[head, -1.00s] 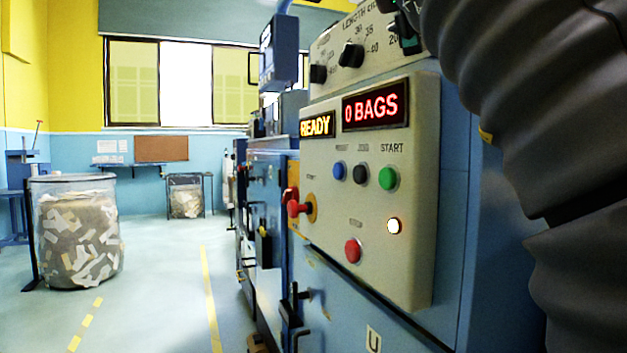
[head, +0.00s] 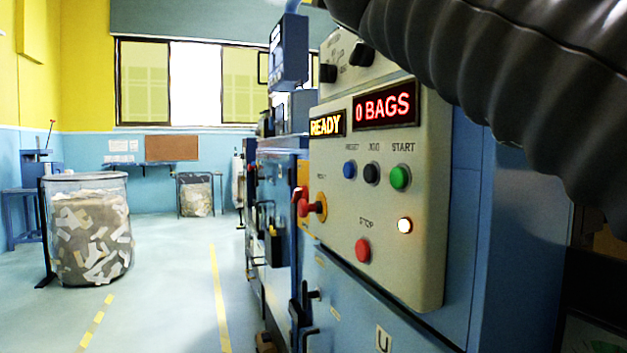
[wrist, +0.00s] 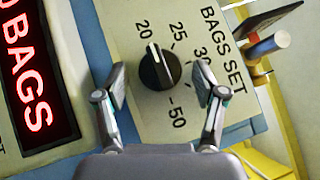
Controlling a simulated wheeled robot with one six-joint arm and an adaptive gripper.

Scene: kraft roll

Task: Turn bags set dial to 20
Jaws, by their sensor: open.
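The bags set dial (wrist: 160,68) is a round black knob with a white pointer line, in the middle of the wrist view on a cream panel (wrist: 110,22). Marks 20, 25 and 50 and a partly covered 30 surround it, under the words BAGS SET. The pointer line aims up and slightly left, at the 20 mark. My gripper (wrist: 160,72) is open, with one finger on each side of the dial and a visible gap from it. In the head view, my arm covers the gripper and this dial.
In the head view, a display (head: 388,105) reads 0 BAGS and another (head: 327,124) reads READY. Below are blue, black, green START (head: 400,177) and red STOP (head: 363,250) buttons. A red knob (head: 312,207) sticks out at the panel's left edge. Other black knobs (head: 362,53) sit above.

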